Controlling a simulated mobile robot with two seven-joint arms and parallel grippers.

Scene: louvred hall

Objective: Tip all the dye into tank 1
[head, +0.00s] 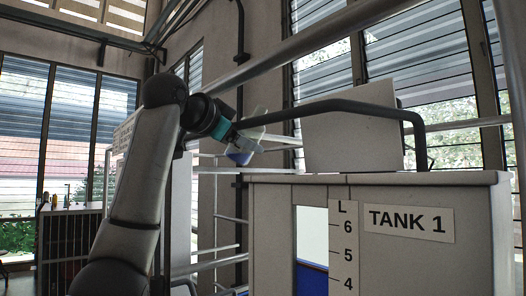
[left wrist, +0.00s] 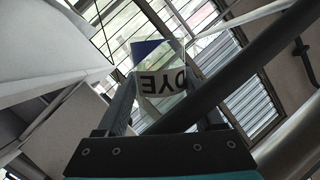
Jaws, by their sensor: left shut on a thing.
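Tank 1 (head: 480,235) stands at right in the head view, pale, with a "TANK 1" label and a litre scale. Blue liquid (head: 312,280) shows low in its window, a little below the 5 mark. My left gripper (head: 238,131) is shut on a clear dye container (head: 258,139), up and left of the tank top. The container is tilted, with blue dye (head: 240,158) gathered at its lower side. In the left wrist view the container (left wrist: 147,108) sits between the fingers (left wrist: 165,112), its DYE label upside down, blue dye (left wrist: 146,50) at one corner. I see no stream.
A dark bent rail (head: 340,104) runs over the tank top and passes close to the container; it crosses the left wrist view (left wrist: 235,85). A pale upright panel (head: 350,140) stands on the tank. A dark rack (head: 70,250) is at far left.

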